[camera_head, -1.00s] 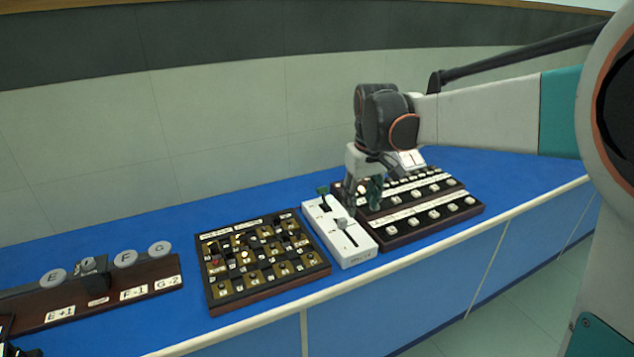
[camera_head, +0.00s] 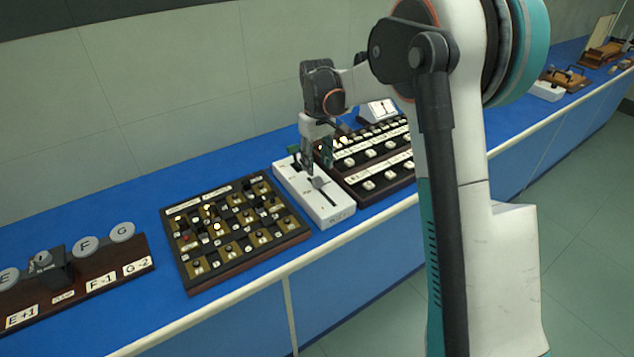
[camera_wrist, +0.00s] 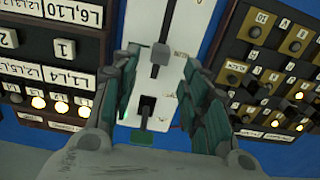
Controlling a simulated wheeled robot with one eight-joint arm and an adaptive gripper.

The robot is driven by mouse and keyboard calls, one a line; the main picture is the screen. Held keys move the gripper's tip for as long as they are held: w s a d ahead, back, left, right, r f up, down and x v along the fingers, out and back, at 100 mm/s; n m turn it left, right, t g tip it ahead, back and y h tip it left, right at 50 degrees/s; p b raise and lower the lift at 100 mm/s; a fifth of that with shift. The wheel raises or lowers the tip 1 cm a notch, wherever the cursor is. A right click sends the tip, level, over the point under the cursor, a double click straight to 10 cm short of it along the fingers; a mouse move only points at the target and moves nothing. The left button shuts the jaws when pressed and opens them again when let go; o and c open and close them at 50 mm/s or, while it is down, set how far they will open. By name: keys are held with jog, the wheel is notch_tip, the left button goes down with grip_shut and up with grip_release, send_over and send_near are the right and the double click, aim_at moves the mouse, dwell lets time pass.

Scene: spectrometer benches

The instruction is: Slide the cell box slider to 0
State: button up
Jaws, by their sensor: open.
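The white cell box (camera_head: 330,207) stands on the blue bench between two dark panels. Its grey slider knob (camera_head: 319,182) sits in a dark slot in the head view. In the wrist view the box (camera_wrist: 178,30) runs up and down the picture, with the slider knob (camera_wrist: 160,56) beyond the fingers and a second dark slot with a small lever (camera_wrist: 147,105) nearer. My gripper (camera_head: 312,165) is over the far part of the box. In the wrist view its fingers (camera_wrist: 158,72) are apart, one on each side of the box's middle, with nothing held. The scale marks are too small to read.
A dark board with brass squares and knobs (camera_head: 235,235) is left of the box. A dark panel with rows of white buttons (camera_head: 370,165) is right of it. A lettered wooden strip (camera_head: 75,285) lies far left. The front bench edge is clear.

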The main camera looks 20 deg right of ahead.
aim_at(317, 178)
notch_tip(317, 178, down, 7)
jog(key=shift+r+b, duration=0.1)
jog(key=shift+b, duration=0.85)
jog(key=shift+s, duration=0.1)
grip_shut()
